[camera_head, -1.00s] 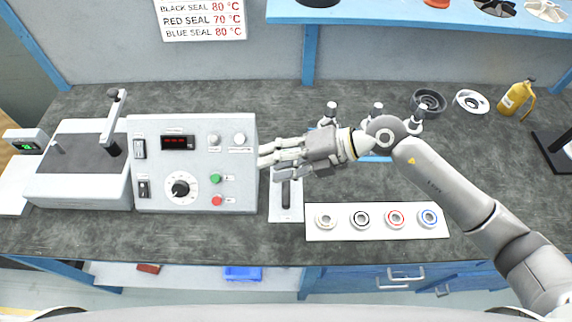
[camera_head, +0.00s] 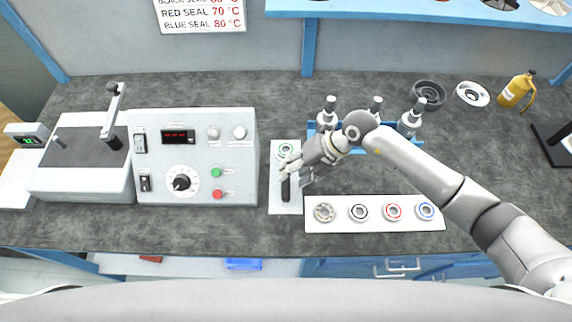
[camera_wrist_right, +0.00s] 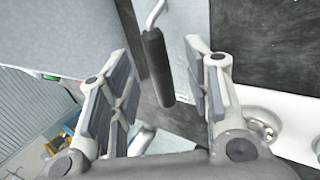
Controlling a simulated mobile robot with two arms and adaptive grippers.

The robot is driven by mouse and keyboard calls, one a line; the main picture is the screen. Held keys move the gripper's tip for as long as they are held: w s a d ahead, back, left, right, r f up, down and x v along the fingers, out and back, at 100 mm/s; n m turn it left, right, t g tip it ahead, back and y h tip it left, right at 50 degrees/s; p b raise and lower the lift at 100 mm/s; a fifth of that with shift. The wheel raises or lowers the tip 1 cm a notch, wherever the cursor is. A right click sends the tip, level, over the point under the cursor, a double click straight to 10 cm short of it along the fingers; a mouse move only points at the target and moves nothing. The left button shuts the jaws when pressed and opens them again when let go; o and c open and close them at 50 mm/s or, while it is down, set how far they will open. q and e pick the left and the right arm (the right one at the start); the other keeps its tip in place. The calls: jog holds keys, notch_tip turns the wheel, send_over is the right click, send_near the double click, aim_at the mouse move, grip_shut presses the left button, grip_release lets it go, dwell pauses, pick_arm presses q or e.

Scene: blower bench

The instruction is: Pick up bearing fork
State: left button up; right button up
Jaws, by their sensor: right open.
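The bearing fork has a black handle (camera_head: 285,189), which lies on a white mat (camera_head: 286,207) right of the control box. In the right wrist view its black handle (camera_wrist_right: 158,68) shows with a thin metal rod at the top. My right gripper (camera_head: 293,172) is over the mat, pointing down at the handle. In the right wrist view my gripper's open fingers (camera_wrist_right: 162,85) stand on either side of the handle, without visible contact. My left gripper is out of view.
The control box (camera_head: 195,157) stands close on the left. A white strip with several bearings (camera_head: 375,213) lies at the right front. Upright metal tools in a blue rack (camera_head: 375,135) stand behind my right arm. A yellow bottle (camera_head: 516,90) is at the back right.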

jog(key=shift+x, duration=1.6)
jog(key=shift+r, duration=0.1)
jog(key=shift+a, duration=0.1)
grip_shut()
